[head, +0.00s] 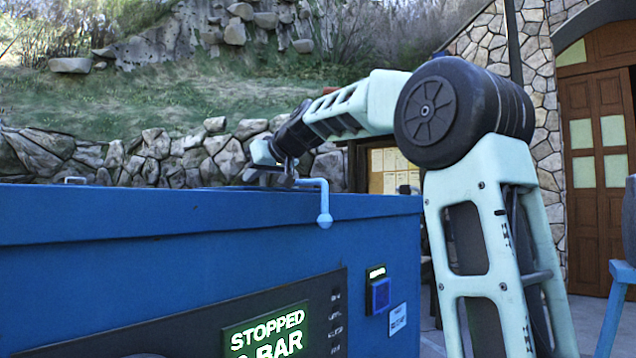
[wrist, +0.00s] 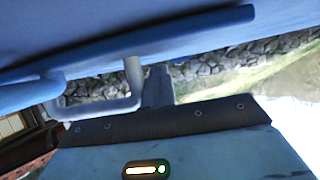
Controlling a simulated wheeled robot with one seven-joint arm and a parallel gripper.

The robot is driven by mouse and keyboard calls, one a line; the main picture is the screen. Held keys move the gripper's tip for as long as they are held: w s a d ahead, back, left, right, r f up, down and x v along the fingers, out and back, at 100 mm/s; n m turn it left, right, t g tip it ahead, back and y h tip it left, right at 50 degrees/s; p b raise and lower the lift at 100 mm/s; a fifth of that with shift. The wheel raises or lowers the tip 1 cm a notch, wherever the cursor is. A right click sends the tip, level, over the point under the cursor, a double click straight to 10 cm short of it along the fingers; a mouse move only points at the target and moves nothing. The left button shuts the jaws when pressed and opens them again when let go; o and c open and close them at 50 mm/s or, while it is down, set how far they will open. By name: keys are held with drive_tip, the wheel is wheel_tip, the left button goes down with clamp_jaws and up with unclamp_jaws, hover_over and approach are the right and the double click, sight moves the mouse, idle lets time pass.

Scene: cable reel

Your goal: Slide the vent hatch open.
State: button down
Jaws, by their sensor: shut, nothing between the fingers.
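The blue cabinet (head: 150,225) fills the lower left of the head view, its top seen almost edge-on. My gripper (head: 272,178) is low over the top's right part, pointing down. It is shut and holds nothing. In the wrist view, a dark finger (wrist: 157,86) reaches toward a blue panel (wrist: 190,38), which may be the vent hatch; I cannot tell how far it is open. A pale U-shaped handle (wrist: 128,102) on the panel is just left of the finger. Whether they touch is unclear.
A light-blue bent lever (head: 324,205) with a ball end hangs over the cabinet's front edge near my gripper. A small handle (head: 75,180) stands at the top's left. The lit display (head: 265,335) reads STOPPED. A stone wall (head: 190,158) runs behind.

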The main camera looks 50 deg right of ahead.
sight(293, 173)
drive_tip(key=shift+w+d+b, duration=0.2)
drive_tip(key=shift+d+b, duration=0.1)
drive_tip(key=shift+d, duration=5.3)
drive_tip(key=shift+w+d+p, duration=0.1)
drive_tip(key=shift+d+p, duration=0.95)
drive_tip(key=shift+d, duration=2.8)
drive_tip(key=shift+w+d+p, duration=0.1)
drive_tip(key=shift+d+p, duration=1.2)
drive_tip(key=shift+d, duration=1.3)
drive_tip(key=shift+a+r+p, duration=0.25)
drive_tip(key=shift+a+r, duration=0.3)
drive_tip(key=shift+r, duration=0.2)
drive_tip(key=shift+a+r+p, duration=0.2)
drive_tip(key=shift+a+r, duration=0.3)
drive_tip(key=shift+r, duration=0.25)
drive_tip(key=shift+s+b, duration=0.5)
drive_tip(key=s+r+b, duration=0.2)
drive_tip(key=s+b, duration=0.3)
drive_tip(key=s, duration=0.6)
drive_tip(key=shift+d, duration=0.2)
